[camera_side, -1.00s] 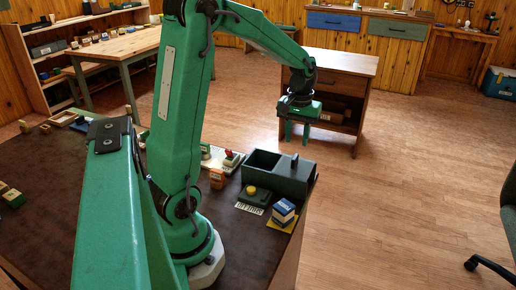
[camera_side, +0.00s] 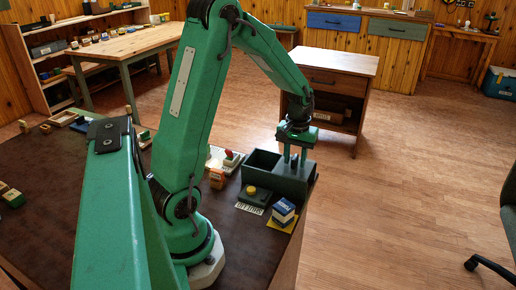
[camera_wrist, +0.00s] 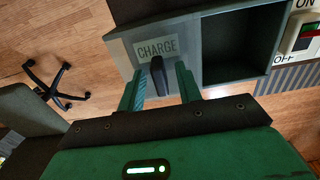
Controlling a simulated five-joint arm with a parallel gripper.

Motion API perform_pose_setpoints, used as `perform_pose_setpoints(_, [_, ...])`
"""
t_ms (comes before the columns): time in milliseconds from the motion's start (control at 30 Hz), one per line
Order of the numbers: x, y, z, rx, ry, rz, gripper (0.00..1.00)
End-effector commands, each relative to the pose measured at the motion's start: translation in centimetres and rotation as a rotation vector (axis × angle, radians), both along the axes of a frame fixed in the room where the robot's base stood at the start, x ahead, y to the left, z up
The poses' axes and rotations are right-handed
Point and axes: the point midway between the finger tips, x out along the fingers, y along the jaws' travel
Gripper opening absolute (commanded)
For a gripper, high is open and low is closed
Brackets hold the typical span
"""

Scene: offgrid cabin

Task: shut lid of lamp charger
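The lamp charger (camera_side: 283,184) is a dark grey-green box on the dark table's right side. Its left compartment is open in the side view. The lid, marked CHARGE (camera_wrist: 157,47), covers the other part and carries an upright black handle (camera_wrist: 158,76). My gripper (camera_side: 294,158) is low over the lid, pointing down. In the wrist view my gripper (camera_wrist: 160,86) is open, with one green finger on each side of the handle and gaps visible between. The handle is partly hidden by the fingers in the side view.
An ON/OFF switch (camera_wrist: 307,33) is beside the open compartment. A yellow-button block (camera_side: 253,191), a blue-and-white box (camera_side: 284,210) and an orange block (camera_side: 217,178) stand near the charger. The table's right edge is close by, with open floor beyond.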

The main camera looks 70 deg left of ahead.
Motion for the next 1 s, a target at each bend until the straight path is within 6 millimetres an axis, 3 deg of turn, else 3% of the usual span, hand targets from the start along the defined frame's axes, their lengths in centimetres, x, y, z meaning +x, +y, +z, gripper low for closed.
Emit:
perform_pose_setpoints(167, [0.0,0.0,0.0,0.000,0.000,0.000,0.33])
perform_pose_setpoints(333, [0.0,0.0,0.0,0.000,0.000,0.000,0.00])
perform_pose_setpoints(667, [-0.3,0.4,0.0,-0.001,0.001,0.001,0.00])
perform_pose_setpoints(1000, [-3.7,3.7,0.1,-0.001,0.001,0.006,0.00])
